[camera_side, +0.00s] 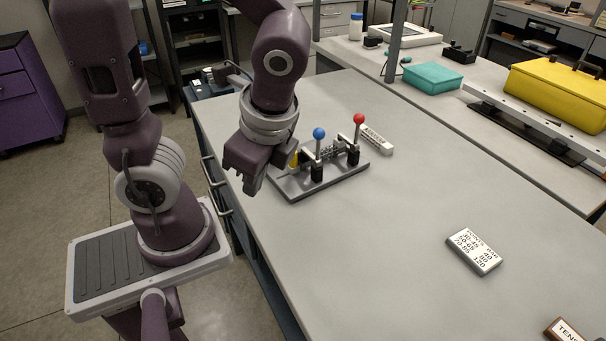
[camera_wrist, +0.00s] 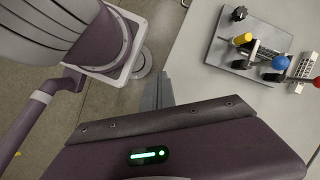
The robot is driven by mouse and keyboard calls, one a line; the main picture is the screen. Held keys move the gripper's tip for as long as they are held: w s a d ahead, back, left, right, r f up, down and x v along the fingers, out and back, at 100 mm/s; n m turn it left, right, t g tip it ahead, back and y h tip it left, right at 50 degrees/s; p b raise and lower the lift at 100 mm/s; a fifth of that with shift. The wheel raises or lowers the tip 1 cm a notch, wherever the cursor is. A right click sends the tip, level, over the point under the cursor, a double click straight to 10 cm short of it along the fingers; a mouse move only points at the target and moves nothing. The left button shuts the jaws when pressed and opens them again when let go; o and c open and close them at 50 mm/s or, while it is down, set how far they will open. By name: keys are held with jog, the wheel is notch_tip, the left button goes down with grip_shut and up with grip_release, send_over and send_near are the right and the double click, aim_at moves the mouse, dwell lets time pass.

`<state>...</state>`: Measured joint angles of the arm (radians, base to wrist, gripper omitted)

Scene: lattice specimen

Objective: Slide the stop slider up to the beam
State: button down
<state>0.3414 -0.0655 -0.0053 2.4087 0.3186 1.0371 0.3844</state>
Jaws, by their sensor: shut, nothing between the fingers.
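A grey fixture plate (camera_side: 300,188) lies on the bench, and it also shows at the upper right of the wrist view (camera_wrist: 222,52). A yellow peg (camera_side: 294,160), seemingly the stop slider's handle, stands at its left end, partly behind my gripper; it is clear in the wrist view (camera_wrist: 242,39). The lattice beam (camera_side: 333,153) lies across two black clamps, one with a blue ball lever (camera_side: 319,133), one with a red ball lever (camera_side: 358,119). My gripper (camera_side: 250,186) is shut and empty, left of the plate. Its fingers (camera_wrist: 158,92) are apart from the fixture.
A black knob (camera_wrist: 239,13) sits on the plate near the yellow peg. A white marked block (camera_side: 376,140) lies behind the fixture. A printed card (camera_side: 474,250) lies to the right. The bench (camera_side: 340,260) in front is clear.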

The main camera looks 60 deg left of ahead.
aim_at(291, 181)
jog(key=w+a+f+m+t+y, duration=0.1)
jog(key=f+m+t+y, duration=0.2)
jog(key=m, duration=0.7)
jog(key=w+a+f+m+t+y, duration=0.1)
jog(key=f+m+y, duration=0.4)
jog(key=m, duration=0.5)
jog(key=w+a+f+m+t+y, duration=0.2)
jog(key=f+m+t+y, duration=0.2)
jog(key=m, duration=0.6)
jog(key=shift+w+f+t+y, duration=0.15)
jog(key=shift+f+t+y, duration=0.15)
jog(key=shift+f, duration=0.05)
jog(key=x, duration=0.9)
jog(key=w+a, duration=0.2)
jog(key=w, duration=0.1)
jog(key=shift+w+a, duration=0.2)
jog(key=shift+w, duration=0.35)
jog(key=shift+w+a, duration=0.1)
jog(key=shift+w, duration=0.45)
